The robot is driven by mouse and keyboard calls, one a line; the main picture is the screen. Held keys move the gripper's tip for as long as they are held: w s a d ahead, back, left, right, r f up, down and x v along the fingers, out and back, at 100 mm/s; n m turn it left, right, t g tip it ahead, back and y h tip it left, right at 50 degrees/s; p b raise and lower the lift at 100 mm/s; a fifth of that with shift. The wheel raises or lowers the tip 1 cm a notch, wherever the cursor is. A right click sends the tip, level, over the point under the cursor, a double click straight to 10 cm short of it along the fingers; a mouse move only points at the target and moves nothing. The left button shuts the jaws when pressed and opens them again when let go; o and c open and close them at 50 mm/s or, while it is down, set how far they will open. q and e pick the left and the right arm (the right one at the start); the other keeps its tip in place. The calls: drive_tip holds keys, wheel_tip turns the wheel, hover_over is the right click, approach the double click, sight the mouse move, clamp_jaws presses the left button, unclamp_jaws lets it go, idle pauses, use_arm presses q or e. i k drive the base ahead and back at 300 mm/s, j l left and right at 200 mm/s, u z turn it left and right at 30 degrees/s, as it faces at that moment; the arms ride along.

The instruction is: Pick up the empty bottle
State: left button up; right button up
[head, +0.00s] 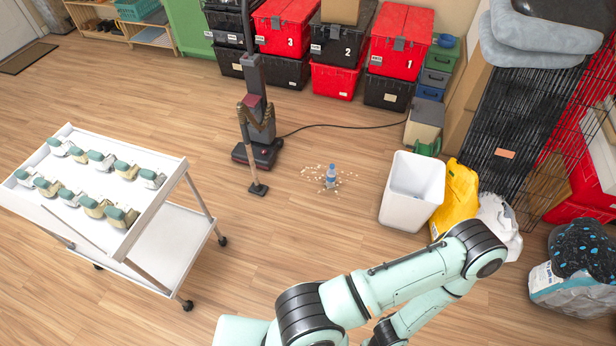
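A small clear bottle with a blue label and blue cap (331,177) stands upright on the wooden floor near the middle of the head view. Small pale crumbs or chips are scattered on the floor around it. One of my arms bends across the bottom right of the view, well apart from the bottle. Neither gripper shows in this view. It is too small to tell whether the bottle is empty.
An open white bin (398,208) stands right of the bottle, beside a yellow bag (457,197). An upright vacuum cleaner (262,152) and a white cart (180,243) are on the left. Stacked totes (400,42) line the back. Floor in front of the bottle is clear.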

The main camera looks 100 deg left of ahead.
sight(330, 178)
drive_tip(key=u, duration=3.05)
drive_tip(key=i+u, duration=0.15)
drive_tip(key=i, duration=0.55)
drive_tip(key=i+u, duration=0.15)
drive_tip(key=i, duration=0.5)
drive_tip(key=i+l+u, duration=0.15)
drive_tip(key=i, duration=0.55)
drive_tip(key=i+l+u, duration=0.1)
drive_tip(key=i, duration=0.55)
